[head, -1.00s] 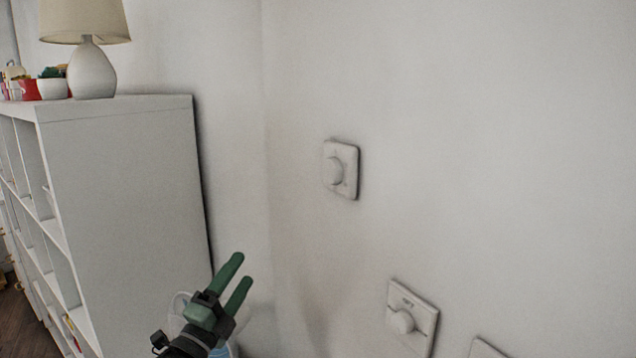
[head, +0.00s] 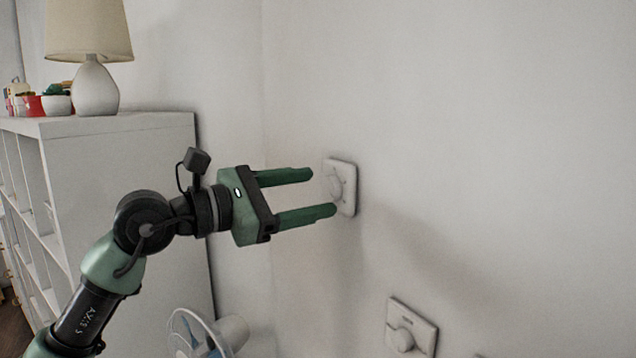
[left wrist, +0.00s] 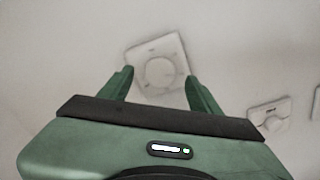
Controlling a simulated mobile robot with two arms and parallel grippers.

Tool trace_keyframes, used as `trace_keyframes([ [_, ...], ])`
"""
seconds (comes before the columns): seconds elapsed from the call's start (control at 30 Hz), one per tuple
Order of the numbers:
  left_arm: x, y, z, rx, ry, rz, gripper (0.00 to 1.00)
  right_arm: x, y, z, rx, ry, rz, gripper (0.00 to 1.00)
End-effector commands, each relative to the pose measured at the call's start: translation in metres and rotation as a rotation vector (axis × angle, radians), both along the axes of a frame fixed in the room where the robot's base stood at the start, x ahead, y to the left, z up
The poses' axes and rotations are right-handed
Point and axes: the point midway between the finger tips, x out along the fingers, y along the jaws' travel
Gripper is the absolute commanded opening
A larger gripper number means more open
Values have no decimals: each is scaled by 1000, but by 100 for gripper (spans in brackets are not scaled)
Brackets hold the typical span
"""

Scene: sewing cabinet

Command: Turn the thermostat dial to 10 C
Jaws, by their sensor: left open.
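A white square wall plate with a round dial (head: 335,186) is on the wall in the middle of the head view. It also shows in the left wrist view, with its dial (left wrist: 160,73) between and beyond my fingers. A second plate with a dial (head: 403,340) is lower right; it shows at the right in the left wrist view (left wrist: 272,120). The lettering on both is too small to read, so I cannot tell which is the thermostat. My left gripper (head: 325,192) is open and empty, fingertips close to the upper dial, which appears clear of them. My right gripper is not seen.
A white shelf unit (head: 130,150) with a lamp (head: 95,88) and small pots stands at the left. A fan (head: 195,335) is below my left arm. Another plate edge (head: 480,356) shows at the bottom. The wall to the right is bare.

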Motion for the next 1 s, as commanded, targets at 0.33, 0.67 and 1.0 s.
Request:
trace_keyframes([
  [0.33, 12, -18, -1, -1, 1, 1, 63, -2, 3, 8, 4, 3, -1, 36],
  [0.67, 12, -18, -1, -3, 2, 0, 13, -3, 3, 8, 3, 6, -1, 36],
  [1.0, 12, -18, 0, -19, 28, 0, 1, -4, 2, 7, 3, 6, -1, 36],
])
